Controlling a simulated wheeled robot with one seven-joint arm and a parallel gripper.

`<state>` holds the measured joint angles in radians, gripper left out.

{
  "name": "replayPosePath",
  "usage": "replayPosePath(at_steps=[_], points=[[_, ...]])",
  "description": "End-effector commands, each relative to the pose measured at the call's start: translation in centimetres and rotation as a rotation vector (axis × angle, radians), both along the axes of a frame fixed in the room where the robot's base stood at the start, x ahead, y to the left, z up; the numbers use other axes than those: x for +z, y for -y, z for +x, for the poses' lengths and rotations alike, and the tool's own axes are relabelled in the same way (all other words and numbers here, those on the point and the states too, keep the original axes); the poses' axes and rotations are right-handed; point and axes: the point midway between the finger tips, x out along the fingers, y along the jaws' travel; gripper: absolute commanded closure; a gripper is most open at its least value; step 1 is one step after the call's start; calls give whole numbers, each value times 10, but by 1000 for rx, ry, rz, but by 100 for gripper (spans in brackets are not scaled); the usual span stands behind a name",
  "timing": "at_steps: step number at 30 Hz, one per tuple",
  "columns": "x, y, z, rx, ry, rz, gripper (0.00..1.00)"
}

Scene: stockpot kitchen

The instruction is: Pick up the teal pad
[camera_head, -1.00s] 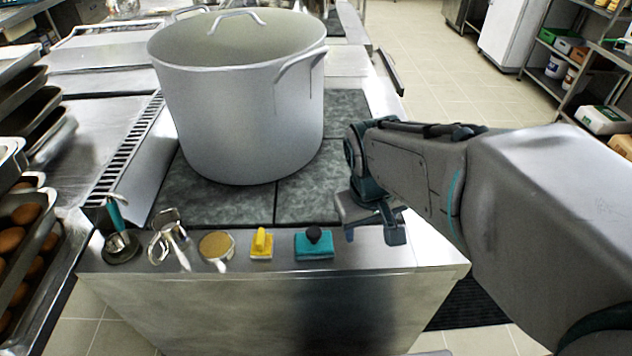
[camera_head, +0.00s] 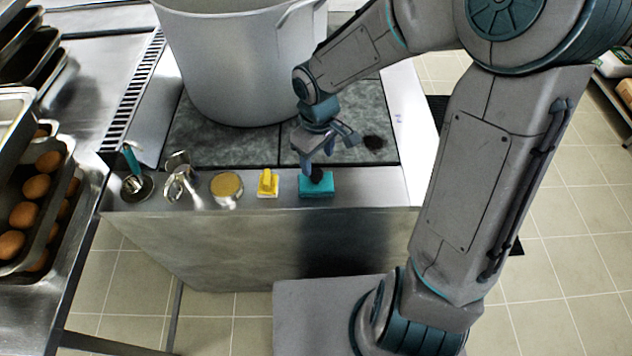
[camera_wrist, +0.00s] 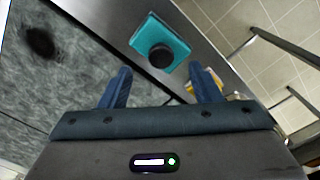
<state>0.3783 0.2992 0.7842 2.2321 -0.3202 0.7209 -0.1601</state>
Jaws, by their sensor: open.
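The teal pad (camera_head: 317,190) lies on the steel front ledge, with a round black knob on its top. In the wrist view the teal pad (camera_wrist: 151,30) shows ahead of the fingers, its knob facing the camera. My gripper (camera_head: 318,165) is just above and behind the pad in the head view, pointing down and partly covering its knob. In the wrist view my gripper (camera_wrist: 158,85) is open, its blue fingers spread apart, with nothing between them. The pad lies beyond the fingertips.
A yellow-handled pad (camera_head: 267,184) sits just left of the teal pad. Further left are a round tan-topped item (camera_head: 227,187), a shiny metal utensil (camera_head: 178,180) and a teal-handled tool (camera_head: 133,172). A large stockpot (camera_head: 235,60) stands behind on dark plates. The ledge right of the pad is clear.

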Motion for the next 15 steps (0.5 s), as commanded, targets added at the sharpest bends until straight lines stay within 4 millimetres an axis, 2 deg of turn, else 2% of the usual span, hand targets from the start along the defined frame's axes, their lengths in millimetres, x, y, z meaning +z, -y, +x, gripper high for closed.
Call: replayPosePath(at_steps=[1,8,15], points=[[-9,-1,-1,1,-3,1,43],[-22,0,0,0,-1,0,43],[-50,-4,1,1,-4,1,43]])
